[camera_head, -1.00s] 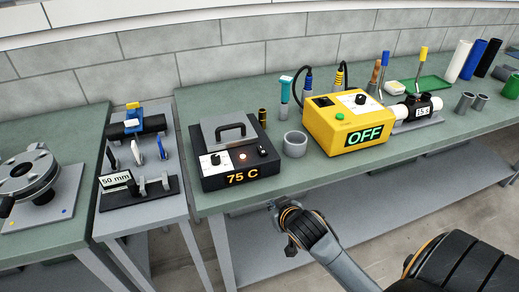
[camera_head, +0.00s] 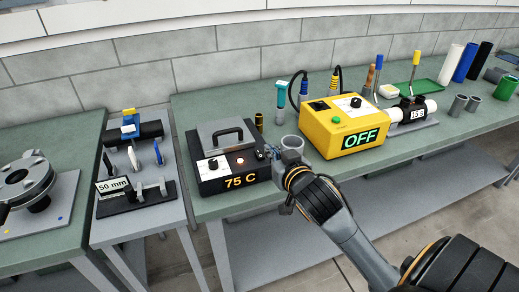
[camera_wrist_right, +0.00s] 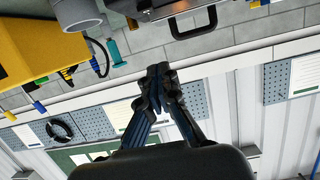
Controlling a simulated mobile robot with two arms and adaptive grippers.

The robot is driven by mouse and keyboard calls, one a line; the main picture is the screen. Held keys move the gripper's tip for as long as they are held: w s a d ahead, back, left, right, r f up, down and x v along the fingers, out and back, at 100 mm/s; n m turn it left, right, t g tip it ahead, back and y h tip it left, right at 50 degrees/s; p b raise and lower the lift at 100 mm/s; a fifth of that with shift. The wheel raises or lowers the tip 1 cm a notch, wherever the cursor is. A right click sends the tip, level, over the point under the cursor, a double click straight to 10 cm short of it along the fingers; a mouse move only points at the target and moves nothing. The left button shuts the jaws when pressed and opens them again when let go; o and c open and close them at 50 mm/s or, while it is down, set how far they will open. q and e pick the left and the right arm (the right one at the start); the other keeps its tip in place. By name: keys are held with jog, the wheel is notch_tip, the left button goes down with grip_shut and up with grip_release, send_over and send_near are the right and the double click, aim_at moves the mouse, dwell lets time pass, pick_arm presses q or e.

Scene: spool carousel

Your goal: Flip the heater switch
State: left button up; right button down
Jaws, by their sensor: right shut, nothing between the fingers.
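The heater is a black box (camera_head: 209,184) with a grey lid and handle, reading "75 C". Its front panel has a white plate with a dial (camera_head: 213,164) and a lit orange lamp (camera_head: 240,161). A small switch-like part by the panel's right end is too small to make out behind my gripper. My right gripper (camera_head: 270,152) is shut and empty at the heater's right front corner; I cannot tell whether it touches. In the right wrist view, its closed fingertips (camera_wrist_right: 160,70) are below the heater's edge (camera_wrist_right: 165,11) in the picture. My left gripper is not in view.
A yellow unit (camera_head: 318,137) reading "OFF" stands right of the heater. A grey ring (camera_head: 291,143) stands between them, close to my gripper. A side table (camera_head: 163,224) with a "50 mm" gauge is at left. The bench front is clear.

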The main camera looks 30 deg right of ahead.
jog(key=p, duration=0.2)
send_over(259, 155)
notch_tip(259, 155, down, 2)
jog(key=shift+d+f, duration=0.1)
notch_tip(259, 155, down, 3)
jog(key=shift+r, duration=0.2)
jog(key=shift+f, duration=0.8)
